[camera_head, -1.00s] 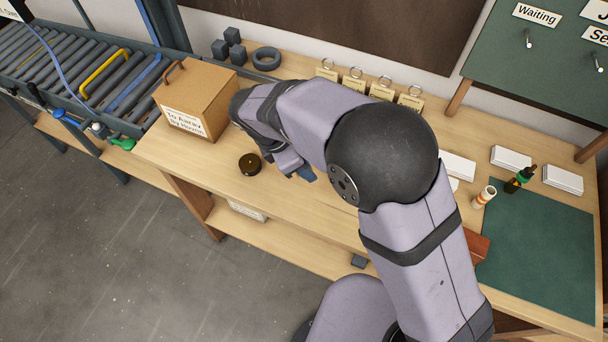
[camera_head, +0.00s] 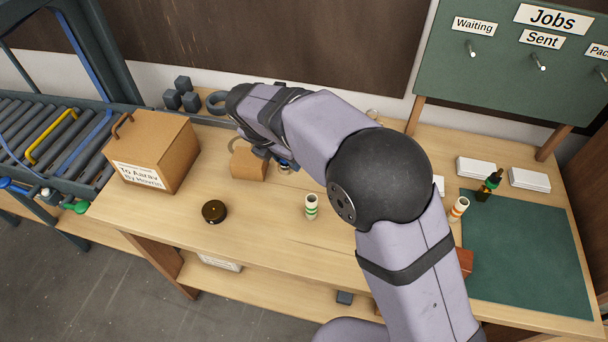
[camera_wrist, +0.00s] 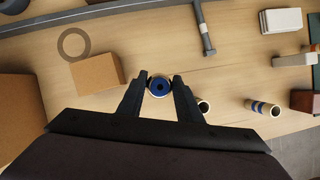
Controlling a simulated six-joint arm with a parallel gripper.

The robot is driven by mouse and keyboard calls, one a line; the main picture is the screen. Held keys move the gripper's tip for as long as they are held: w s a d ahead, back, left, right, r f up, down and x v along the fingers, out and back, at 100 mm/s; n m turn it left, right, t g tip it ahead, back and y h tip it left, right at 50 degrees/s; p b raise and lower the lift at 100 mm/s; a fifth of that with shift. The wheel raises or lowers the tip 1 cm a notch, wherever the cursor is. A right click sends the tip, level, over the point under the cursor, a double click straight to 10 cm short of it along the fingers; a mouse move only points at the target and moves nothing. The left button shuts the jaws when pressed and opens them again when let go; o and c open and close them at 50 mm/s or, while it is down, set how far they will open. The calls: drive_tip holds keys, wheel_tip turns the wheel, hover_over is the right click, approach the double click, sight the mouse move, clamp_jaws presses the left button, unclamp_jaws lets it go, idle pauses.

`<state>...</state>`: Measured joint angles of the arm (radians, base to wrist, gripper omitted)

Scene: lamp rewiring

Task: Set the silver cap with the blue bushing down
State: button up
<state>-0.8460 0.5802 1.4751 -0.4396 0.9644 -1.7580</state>
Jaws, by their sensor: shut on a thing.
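My gripper (camera_wrist: 160,82) is shut on the silver cap with the blue bushing (camera_wrist: 160,87) in the wrist view. The cap sits between the two black fingertips, its blue face with a dark centre hole toward the camera. In the head view my arm covers most of the gripper (camera_head: 278,160), and only a small blue patch of the bushing (camera_head: 287,164) shows at its tip. The cap is over the wooden bench, right of a small brown block (camera_head: 248,163). I cannot tell whether the cap touches the bench.
A labelled cardboard box (camera_head: 152,155) stands left. A dark round puck (camera_head: 214,212) and a green-banded tube (camera_head: 311,207) stand nearer the front edge. A grey ring (camera_wrist: 73,44) lies beyond the block. A blue-banded tube (camera_wrist: 262,107) is at the right in the wrist view. Bare bench lies between.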

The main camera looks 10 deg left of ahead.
drive_tip(key=w+d+n+y+b, duration=0.1)
drive_tip(key=w+d+n+b, duration=0.15)
drive_tip(key=w, duration=0.55)
drive_tip(key=shift+n, duration=0.45)
drive_tip(key=shift+w+f+p, duration=0.1)
drive_tip(key=shift+f+p, duration=0.95)
drive_tip(key=shift+f, duration=3.55)
drive_tip(key=o, duration=1.2)
drive_tip(key=shift+f, duration=0.15)
drive_tip(key=shift+r, duration=0.6)
drive_tip(key=b+v, duration=0.1)
drive_tip(key=v, duration=1)
drive_tip(key=shift+s+d+b, duration=0.25)
drive_tip(key=shift+b, duration=0.05)
